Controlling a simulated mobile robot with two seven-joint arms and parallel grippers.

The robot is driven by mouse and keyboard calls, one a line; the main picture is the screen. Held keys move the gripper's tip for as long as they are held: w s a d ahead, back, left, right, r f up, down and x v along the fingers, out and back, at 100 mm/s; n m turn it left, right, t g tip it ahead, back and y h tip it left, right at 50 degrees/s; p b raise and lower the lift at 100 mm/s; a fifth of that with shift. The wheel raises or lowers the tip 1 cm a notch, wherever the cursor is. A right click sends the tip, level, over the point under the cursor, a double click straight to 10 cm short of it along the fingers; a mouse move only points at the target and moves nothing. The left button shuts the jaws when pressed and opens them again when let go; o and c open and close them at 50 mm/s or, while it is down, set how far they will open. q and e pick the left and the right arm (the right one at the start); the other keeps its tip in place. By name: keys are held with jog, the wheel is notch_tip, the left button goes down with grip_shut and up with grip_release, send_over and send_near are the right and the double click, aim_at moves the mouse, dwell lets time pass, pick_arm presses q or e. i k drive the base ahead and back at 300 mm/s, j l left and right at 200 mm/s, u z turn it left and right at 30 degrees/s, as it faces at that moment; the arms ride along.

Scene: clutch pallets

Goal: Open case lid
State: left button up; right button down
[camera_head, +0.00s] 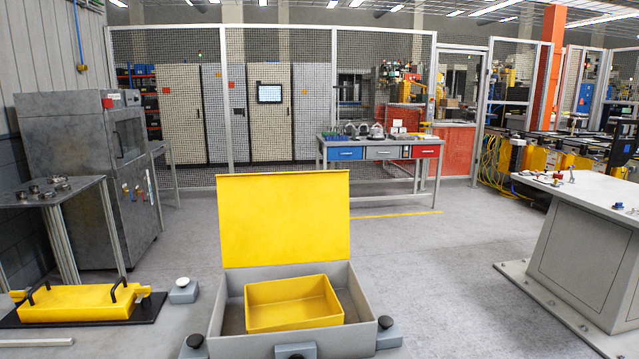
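A grey case (215,310) stands on the floor in the front middle. Its lid (283,218), with a yellow inner face, stands upright at the back edge, so the case is open. A yellow open box (292,328) sits inside the case and looks empty. Neither of my grippers shows in the head view.
A yellow block with black handles (80,303) lies on a black plate at the left. A grey pedestal table (585,255) stands at the right. A workbench (380,153) stands behind, before a mesh fence. Floor is clear between the case and the pedestal.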

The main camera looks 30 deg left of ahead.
aim_at(266, 218)
jog(key=i+l+z, duration=0.65)
jog(key=z, duration=0.25)
jog(key=i+l, duration=0.2)
jog(key=i, duration=0.4)
jog(key=i+l+z, duration=0.1)
jog(key=i, duration=0.5)
jog(key=i+u, duration=0.4)
jog(key=i+j+u, duration=0.1)
jog(key=u, duration=0.3)
jog(key=i+l+u, duration=0.15)
jog(key=i+u, duration=0.25)
jog(key=i+j+u, duration=0.1)
jog(key=i+u, duration=0.35)
jog(key=i+l+u, duration=0.1)
jog(key=i+u, duration=0.35)
jog(key=i, duration=0.2)
jog(key=i+u, duration=0.35)
jog(key=i, duration=0.25)
jog(key=i+l+u, duration=0.15)
jog(key=i+u, duration=0.2)
jog(key=i, duration=0.25)
jog(key=i+u, duration=1.1)
jog(key=k+l, duration=0.05)
jog(key=k, duration=0.05)
